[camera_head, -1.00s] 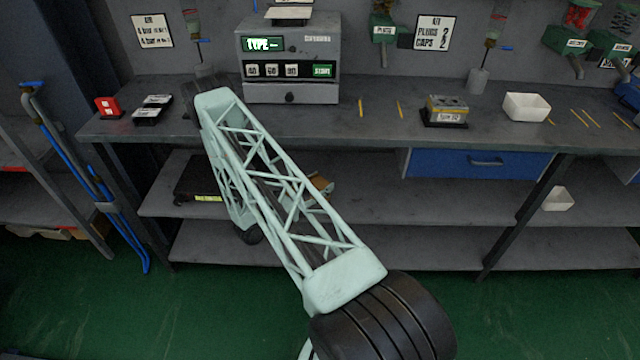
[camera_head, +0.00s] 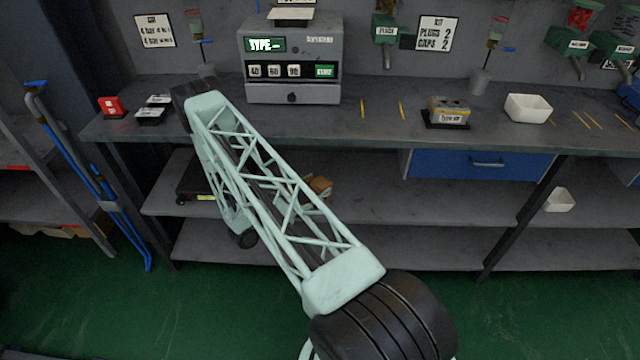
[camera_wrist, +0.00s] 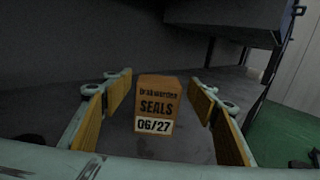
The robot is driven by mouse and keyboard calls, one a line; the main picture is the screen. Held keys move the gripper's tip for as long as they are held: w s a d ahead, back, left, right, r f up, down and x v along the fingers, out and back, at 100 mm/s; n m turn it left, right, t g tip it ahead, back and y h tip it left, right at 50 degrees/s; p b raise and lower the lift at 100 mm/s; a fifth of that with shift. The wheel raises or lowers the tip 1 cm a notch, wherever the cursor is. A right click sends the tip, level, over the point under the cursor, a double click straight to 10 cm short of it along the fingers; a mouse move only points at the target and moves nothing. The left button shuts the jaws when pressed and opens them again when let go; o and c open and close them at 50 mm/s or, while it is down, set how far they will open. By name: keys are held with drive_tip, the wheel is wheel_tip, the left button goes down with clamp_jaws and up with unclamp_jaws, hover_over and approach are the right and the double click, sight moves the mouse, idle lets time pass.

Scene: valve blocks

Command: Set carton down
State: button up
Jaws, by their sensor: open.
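The carton (camera_wrist: 157,104) is a small orange-brown box labelled "SEALS 06/27". In the wrist view it stands upright on a grey shelf, between the two yellow-padded fingers of my gripper (camera_wrist: 168,112). The fingers are open, with a visible gap on each side of the carton. In the head view part of the carton (camera_head: 320,187) shows on the upper shelf under the bench, just right of my lattice arm.
The upper shelf (camera_head: 370,200) is clear to the right. A dark flat device (camera_head: 192,180) lies at its left. The workbench top (camera_head: 380,128) is above, with a blue drawer (camera_head: 480,164) below it. A white bin (camera_head: 560,200) sits to the right.

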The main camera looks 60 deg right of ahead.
drive_tip(key=shift+p+v, duration=0.95)
drive_tip(key=shift+v, duration=3.55)
drive_tip(key=shift+r, duration=0.1)
